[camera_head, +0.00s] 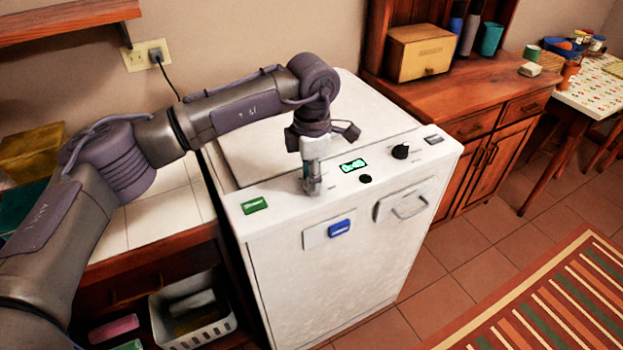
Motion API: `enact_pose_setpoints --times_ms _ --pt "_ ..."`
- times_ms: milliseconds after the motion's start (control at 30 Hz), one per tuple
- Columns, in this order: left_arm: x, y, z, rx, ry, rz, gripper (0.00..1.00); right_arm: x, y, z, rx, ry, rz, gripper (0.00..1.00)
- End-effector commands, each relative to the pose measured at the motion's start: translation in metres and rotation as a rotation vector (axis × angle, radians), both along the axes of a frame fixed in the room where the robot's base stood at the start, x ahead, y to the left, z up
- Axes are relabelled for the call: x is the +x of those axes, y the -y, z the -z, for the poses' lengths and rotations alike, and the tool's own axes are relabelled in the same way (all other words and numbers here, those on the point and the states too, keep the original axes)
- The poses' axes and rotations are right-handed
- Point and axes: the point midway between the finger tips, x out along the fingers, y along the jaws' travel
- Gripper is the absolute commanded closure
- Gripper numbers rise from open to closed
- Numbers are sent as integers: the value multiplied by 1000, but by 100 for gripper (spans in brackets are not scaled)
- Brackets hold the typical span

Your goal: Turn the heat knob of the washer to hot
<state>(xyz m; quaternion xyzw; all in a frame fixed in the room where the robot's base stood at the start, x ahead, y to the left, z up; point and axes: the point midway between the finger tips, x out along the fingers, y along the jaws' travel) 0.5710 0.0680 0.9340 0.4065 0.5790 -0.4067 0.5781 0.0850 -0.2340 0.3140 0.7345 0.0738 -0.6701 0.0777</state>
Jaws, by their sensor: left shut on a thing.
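The white washer (262,282) stands in the middle, with its control panel along the top front edge. My left gripper (312,188) points straight down at the left-middle part of this panel. It is shut on a small knob there, which the fingers almost fully hide, so its setting cannot be read. To the right on the panel are a lit green display (353,165), a small black button (365,179) and a larger black knob (400,151). My right gripper is not in view.
A green block (254,205) sits at the panel's left end, and a blue handle (339,228) is on the front. A tiled counter (168,215) with a white basket (195,322) below is on the left. A wooden cabinet (485,125) stands right. Floor is open front right.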

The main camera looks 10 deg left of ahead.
Motion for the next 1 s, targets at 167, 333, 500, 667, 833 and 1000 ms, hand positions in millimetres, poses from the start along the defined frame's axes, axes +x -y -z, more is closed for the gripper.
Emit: enact_pose_setpoints --times_ms 167,333,500,667,833,1000 --pt "2 1 -3 -5 8 13 97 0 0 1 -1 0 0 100" --pt "2 1 -3 -5 8 14 97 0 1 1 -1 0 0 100" --pt "2 1 -3 -5 8 14 59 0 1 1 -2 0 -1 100" --pt "1 0 -2 -3 5 13 37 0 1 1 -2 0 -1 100" --pt "1 0 -1 -2 3 13 37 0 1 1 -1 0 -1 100" --pt "1 0 -5 -1 3 13 37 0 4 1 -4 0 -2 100"
